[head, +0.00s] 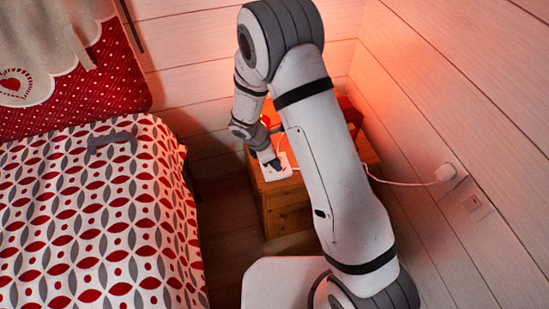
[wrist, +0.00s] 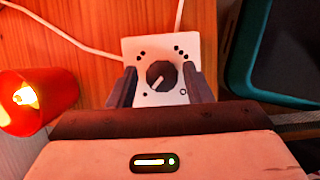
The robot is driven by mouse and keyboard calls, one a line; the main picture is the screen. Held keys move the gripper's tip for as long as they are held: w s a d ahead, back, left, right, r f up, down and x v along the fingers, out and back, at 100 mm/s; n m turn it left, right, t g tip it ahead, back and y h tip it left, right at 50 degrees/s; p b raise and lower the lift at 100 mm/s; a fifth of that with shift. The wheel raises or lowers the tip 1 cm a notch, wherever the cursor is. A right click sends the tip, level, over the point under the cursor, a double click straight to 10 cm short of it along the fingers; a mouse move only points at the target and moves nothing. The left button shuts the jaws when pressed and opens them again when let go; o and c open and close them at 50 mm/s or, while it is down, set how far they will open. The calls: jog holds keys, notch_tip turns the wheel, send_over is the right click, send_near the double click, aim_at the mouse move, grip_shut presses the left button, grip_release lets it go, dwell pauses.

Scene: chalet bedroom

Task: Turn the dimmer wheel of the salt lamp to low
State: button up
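The dimmer wheel (wrist: 161,75) is a round black knob on a white plate (wrist: 160,47) with several black dots around it. The knob's white mark points to the lower left, towards a single dot; an open ring is at the lower right. I cannot clearly make out the salt lamp; a warm glow lights the corner.
The nightstand (head: 290,207) stands between bed (head: 90,215) and wall. A glowing orange-red cup-like thing (wrist: 60,92) is left of the plate, a dark teal object (wrist: 275,50) close to its right. White cords (wrist: 60,32) run across the top; one reaches a wall plug (head: 446,172).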

jog(key=shift+o, duration=0.6)
jog(key=shift+s, duration=0.1)
jog(key=shift+a, duration=0.1)
jog(key=p+v, duration=0.1)
jog(key=v, duration=0.6)
jog(key=shift+r, duration=0.3)
jog(key=shift+a, duration=0.1)
